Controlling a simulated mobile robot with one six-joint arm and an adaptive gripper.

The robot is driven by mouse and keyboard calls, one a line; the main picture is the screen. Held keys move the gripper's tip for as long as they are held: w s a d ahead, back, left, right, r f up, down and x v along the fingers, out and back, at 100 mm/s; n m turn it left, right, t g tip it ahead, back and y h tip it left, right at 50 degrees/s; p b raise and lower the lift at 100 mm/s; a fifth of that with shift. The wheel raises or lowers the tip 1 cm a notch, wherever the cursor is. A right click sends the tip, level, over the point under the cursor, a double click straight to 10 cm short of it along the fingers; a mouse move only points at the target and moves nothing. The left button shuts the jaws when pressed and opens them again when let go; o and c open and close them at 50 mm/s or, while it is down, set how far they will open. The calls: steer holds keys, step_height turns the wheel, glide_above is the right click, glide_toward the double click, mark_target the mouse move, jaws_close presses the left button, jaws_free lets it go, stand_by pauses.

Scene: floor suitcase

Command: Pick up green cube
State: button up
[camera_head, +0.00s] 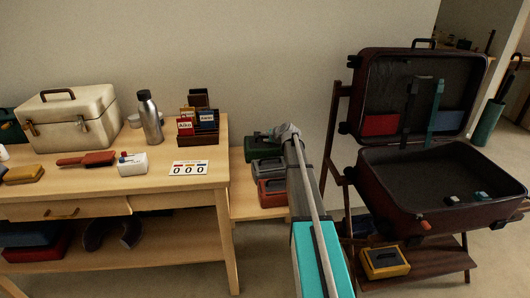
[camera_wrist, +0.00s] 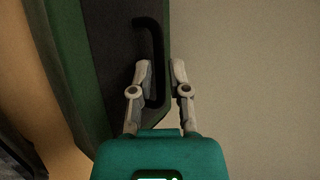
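A green box with a dark handle (camera_head: 260,153) stands at the back of the low wooden bench, and it is the nearest match to a green cube. In the wrist view the green box (camera_wrist: 70,70) fills the left side, with its dark top and black handle (camera_wrist: 154,45). My gripper (camera_head: 283,130) is at the right end of this box. In the wrist view my gripper (camera_wrist: 160,68) has its fingers apart, on either side of the lower part of the handle. Whether either finger touches the handle cannot be told.
A grey box (camera_head: 267,168) and a red box (camera_head: 272,192) stand in front of the green one on the bench (camera_head: 243,205). The wooden table (camera_head: 215,170) with several items is on the left. An open suitcase (camera_head: 400,218) on a stand is on the right. The wall is close behind.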

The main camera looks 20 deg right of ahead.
steer(key=shift+w+a+f, duration=0.1)
steer(key=shift+w+f, duration=0.25)
steer(key=shift+w, duration=0.2)
steer(key=shift+c, duration=0.3)
jaws_close()
